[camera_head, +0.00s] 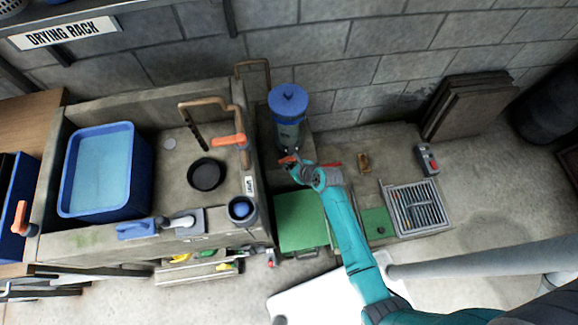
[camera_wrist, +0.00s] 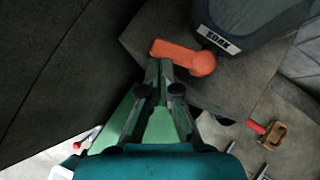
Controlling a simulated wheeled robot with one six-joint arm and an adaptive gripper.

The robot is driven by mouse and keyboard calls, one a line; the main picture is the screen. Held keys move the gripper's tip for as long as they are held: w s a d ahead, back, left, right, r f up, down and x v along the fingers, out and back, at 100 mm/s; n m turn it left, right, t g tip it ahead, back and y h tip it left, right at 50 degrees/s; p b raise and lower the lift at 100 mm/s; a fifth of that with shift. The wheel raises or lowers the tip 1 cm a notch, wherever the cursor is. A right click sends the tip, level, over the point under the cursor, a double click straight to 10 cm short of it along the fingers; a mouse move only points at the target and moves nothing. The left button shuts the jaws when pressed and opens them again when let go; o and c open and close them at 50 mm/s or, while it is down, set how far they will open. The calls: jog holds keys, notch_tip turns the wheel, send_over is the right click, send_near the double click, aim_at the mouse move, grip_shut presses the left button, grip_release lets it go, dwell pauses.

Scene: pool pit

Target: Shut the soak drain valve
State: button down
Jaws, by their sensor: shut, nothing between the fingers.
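The soak drain valve shows as an orange lever (camera_wrist: 185,57) at the foot of a grey vessel with a "SOAK" label (camera_wrist: 220,38) in the wrist view. The lever lies roughly crosswise there, its rounded hub at the right. In the head view, the orange lever (camera_head: 287,159) is partly visible below the blue-lidded soak canister (camera_head: 288,105). My gripper (camera_wrist: 160,64) is shut and empty, its fingertips at the near side of the lever. I cannot tell whether they touch it. It also shows in the head view (camera_head: 294,163), close against the canister's foot.
A stone sink (camera_head: 190,168) with a blue tub (camera_head: 105,170) stands left. Another orange lever (camera_head: 229,141) is by its copper pipe. A metal grate (camera_head: 417,208) and a brown clamp-like item (camera_head: 364,162) lie right.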

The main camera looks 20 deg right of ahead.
jog(key=shift+w+d, duration=0.1)
jog(key=shift+d, duration=0.05)
jog(key=shift+w+d, duration=0.35)
jog(key=shift+d, duration=0.15)
dwell(0.3)
